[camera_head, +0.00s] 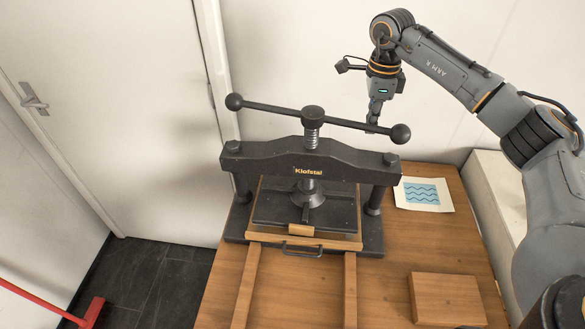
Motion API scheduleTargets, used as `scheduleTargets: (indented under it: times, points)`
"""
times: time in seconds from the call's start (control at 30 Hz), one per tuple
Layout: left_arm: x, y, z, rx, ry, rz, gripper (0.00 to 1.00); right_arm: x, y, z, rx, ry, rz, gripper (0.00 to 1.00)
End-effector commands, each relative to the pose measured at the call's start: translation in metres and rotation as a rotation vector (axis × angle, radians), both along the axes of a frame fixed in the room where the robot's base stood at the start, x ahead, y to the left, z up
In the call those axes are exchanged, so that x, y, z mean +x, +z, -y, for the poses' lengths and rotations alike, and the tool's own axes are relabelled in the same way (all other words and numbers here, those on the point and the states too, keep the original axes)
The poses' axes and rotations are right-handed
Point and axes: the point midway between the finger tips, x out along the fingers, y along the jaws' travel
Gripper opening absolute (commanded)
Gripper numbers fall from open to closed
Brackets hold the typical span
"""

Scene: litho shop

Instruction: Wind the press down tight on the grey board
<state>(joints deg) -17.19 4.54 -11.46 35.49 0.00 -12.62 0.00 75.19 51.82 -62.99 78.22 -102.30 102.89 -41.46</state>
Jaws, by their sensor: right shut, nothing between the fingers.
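The black press (260,165), marked Klofstal, stands on the wooden table. Its long bar (275,110) runs across the top of the threaded screw (312,137), with a ball at each end. The bar slopes down to the right. Below, the screw's foot is over a dark flat plate (335,212) inside a wooden-framed tray. I cannot clearly make out the grey board or any gap under the plate. My right gripper (373,122) points down at the bar's right part, just left of the right ball. It is shut and empty; contact with the bar is unclear. My left gripper is out of view.
Two wooden rails (350,290) run forward from the press. A blue wave print (422,194) lies to its right, and a wooden block (446,299) lies at the front right. White walls stand behind. A red broom (93,313) is at the lower left.

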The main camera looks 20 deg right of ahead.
Motion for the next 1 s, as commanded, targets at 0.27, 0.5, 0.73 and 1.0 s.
scheduleTargets:
  times: [0.27, 0.5, 0.73, 1.0]
  points:
    - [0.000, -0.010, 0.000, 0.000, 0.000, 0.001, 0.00, -0.036, 0.000, -0.022, 0.000, 0.002, 0.001, 0.00]
    - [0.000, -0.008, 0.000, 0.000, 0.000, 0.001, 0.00, -0.060, 0.001, -0.049, 0.000, 0.003, 0.000, 0.00]
    - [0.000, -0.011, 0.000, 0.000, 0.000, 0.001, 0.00, -0.076, -0.002, -0.080, 0.000, 0.004, -0.001, 0.00]
    - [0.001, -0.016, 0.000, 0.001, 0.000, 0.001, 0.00, -0.084, -0.003, -0.120, 0.002, 0.004, 0.001, 0.00]
